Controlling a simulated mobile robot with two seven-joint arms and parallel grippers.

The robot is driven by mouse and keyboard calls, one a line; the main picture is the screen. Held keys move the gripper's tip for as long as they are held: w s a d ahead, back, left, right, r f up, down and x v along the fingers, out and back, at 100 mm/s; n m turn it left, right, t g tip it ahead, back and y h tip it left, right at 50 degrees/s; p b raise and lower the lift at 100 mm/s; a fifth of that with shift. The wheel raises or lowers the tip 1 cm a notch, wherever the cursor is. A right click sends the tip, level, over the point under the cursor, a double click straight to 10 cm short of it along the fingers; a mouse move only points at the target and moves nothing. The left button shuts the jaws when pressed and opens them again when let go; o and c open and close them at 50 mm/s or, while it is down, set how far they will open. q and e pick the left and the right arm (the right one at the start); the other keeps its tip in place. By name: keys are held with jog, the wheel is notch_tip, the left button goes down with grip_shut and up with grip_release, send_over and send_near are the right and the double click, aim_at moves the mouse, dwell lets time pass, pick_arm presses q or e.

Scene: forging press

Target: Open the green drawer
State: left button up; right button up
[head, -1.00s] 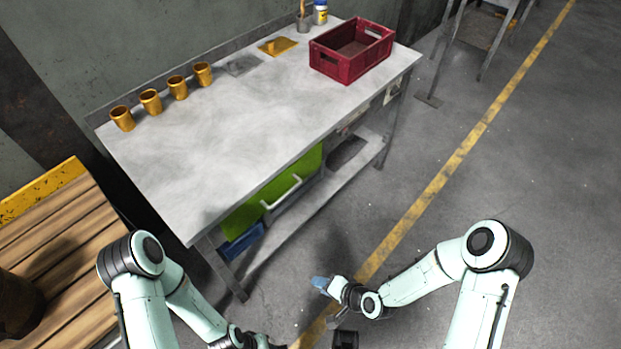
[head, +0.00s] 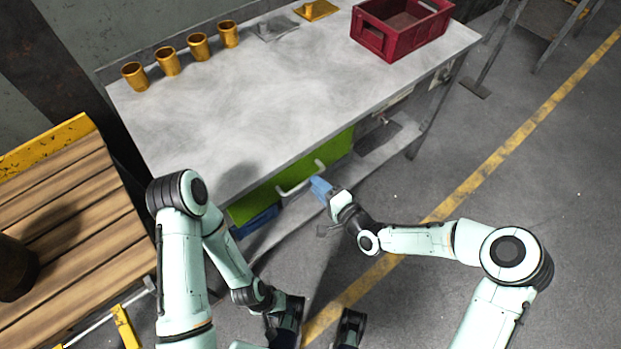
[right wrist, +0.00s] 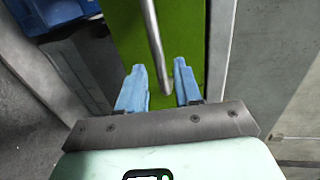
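The green drawer (head: 338,150) is under the workbench, with its front facing me and a pale bar handle (head: 296,185) on it. My right gripper (head: 320,187), with blue fingers, is just right of the handle in the head view. In the right wrist view the gripper (right wrist: 159,66) is open, its two fingers apart before the green front (right wrist: 188,35). The handle bar (right wrist: 152,40) runs into the gap between the fingers; I see no finger closed on it. My left gripper (head: 287,318) is low at the bottom, its fingers not clear.
The workbench (head: 235,110) carries several brass cups (head: 198,46) and a red crate (head: 385,42). A blue bin (head: 256,222) sits below the drawer's left end. A slatted wooden pallet (head: 75,215) is at the left.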

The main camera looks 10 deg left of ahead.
pick_arm(q)
jog(key=shift+w+f, duration=0.1)
jog(key=shift+f, duration=0.05)
pick_arm(e)
jog(key=shift+x, duration=2.15)
grip_shut()
pick_arm(q)
jog(key=shift+d+f, duration=0.1)
pick_arm(e)
jog(key=shift+d, duration=0.1)
